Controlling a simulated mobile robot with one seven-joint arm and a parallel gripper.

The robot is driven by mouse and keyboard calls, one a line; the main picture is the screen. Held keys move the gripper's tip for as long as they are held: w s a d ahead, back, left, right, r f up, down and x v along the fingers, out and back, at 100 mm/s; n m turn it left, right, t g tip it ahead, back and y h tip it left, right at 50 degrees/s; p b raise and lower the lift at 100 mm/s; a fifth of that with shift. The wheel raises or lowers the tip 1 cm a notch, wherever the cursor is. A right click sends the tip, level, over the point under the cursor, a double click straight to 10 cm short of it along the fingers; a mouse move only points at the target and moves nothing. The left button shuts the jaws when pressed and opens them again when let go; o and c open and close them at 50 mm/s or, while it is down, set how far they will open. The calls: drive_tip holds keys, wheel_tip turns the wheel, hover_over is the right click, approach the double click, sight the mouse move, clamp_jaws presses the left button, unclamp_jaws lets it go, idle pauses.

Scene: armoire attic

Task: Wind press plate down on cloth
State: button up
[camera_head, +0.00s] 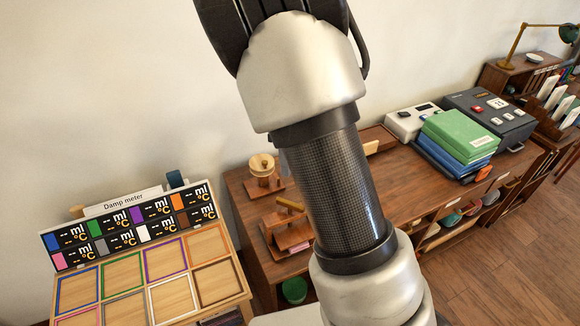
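A small wooden device with a tan bar on top (288,230) stands on the brown desk (408,168), left of my arm. It may be the press, but I cannot tell for sure. My arm covers its right side. Behind it stands another wooden piece with a pale round top (262,165) on a square base. I cannot make out a cloth or how high any press plate sits. My arm crosses the middle of the view from top to bottom. My gripper is not in view.
A damp meter board (130,228) with coloured frames stands at left. Green and blue books (458,138) lie on the desk, beside a dark case (490,112) and a white device (412,120). A green round item (294,290) sits below. Wooden floor (500,262) is clear at right.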

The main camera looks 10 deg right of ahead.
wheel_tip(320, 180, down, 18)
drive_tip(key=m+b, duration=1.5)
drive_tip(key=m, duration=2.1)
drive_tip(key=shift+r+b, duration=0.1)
drive_tip(key=shift+b, duration=0.3)
